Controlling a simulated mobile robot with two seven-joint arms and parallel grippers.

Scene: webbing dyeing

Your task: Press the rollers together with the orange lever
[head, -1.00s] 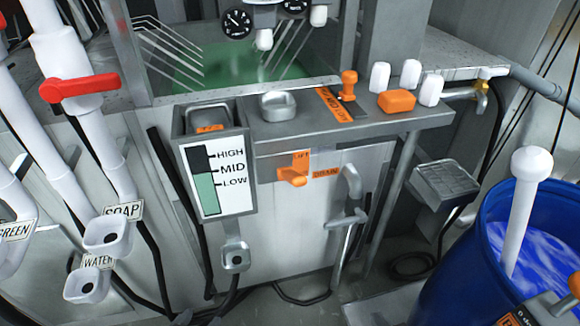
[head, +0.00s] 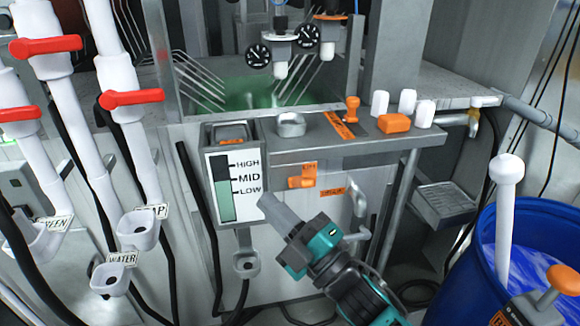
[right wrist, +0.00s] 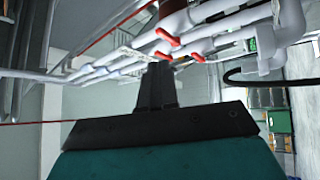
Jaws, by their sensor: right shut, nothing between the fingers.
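Several orange controls show in the head view; I cannot tell for sure which one is the roller lever. An orange handle (head: 331,17) is at the top edge, above the gauges. An upright orange knob (head: 352,108) stands in a slot on the grey shelf. An orange lever (head: 302,181) sits on the front panel below the shelf. No rollers can be made out. My right gripper (head: 269,203) is shut and empty, in front of the panel beside the level gauge. Its closed fingers (right wrist: 157,80) also show in the right wrist view, touching nothing. My left gripper is out of view.
A tank (head: 250,92) with green liquid lies behind the grey shelf (head: 330,150). White pipes with red valve handles (head: 130,98) stand left. A blue barrel (head: 470,285) with a white-handled stick (head: 506,200) stands right. The level gauge (head: 227,200) reads near MID.

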